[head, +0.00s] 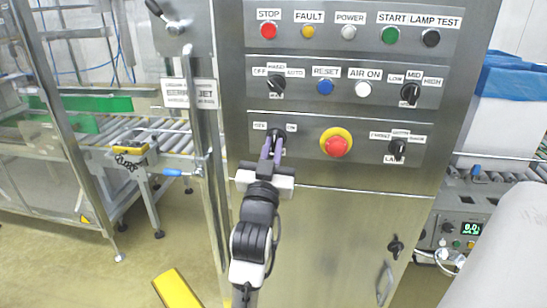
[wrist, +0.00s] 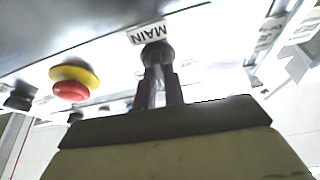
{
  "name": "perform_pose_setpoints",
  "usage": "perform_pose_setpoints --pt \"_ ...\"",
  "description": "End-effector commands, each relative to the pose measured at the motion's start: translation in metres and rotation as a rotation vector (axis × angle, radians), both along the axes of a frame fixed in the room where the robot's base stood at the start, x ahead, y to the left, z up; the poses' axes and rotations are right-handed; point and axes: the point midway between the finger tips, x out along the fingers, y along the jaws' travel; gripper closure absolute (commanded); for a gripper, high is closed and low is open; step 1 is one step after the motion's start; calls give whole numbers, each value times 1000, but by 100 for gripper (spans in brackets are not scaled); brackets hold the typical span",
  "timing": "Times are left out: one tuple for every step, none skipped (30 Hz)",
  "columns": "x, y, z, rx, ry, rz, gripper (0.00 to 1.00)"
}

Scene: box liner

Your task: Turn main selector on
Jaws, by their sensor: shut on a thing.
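The main selector (wrist: 155,50) is a dark knob on the lowest row of the steel control panel, under a label that reads MAIN in the wrist view. In the head view it sits at the left end of that row and is mostly hidden by my gripper (head: 271,150). My gripper reaches up from below, and its two fingers are shut on the knob. The fingers also show in the wrist view (wrist: 161,88), close together on either side of the knob. The knob's exact pointer angle cannot be told.
A red emergency stop (head: 337,146) on a yellow ring sits just right of the selector. Another black selector (head: 397,149) is further right. Rows of buttons and knobs lie above.

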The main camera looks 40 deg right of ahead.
Motion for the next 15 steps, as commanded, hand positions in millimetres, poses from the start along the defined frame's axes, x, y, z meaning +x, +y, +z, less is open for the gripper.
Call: perform_pose_setpoints --pt "1 1 -6 29 -36 2 100" --pt "1 2 -6 47 -59 3 100" --pt "2 2 -6 73 -88 3 100" --pt "2 2 -6 92 -110 2 100" --pt "1 2 -6 110 -133 2 100" --pt "2 2 -6 136 -161 3 100" --pt "2 2 -6 155 -183 2 100" --pt "2 2 -6 173 -204 3 100" --pt "2 2 -5 197 -233 3 100" --pt "2 2 -6 215 -254 3 100" --pt "2 2 -5 234 -276 3 100" --pt "2 2 -5 258 -301 3 100" --pt "2 2 -5 273 -321 3 100" --pt "3 2 -5 290 -339 3 100" --pt "3 2 -5 312 -363 3 100"
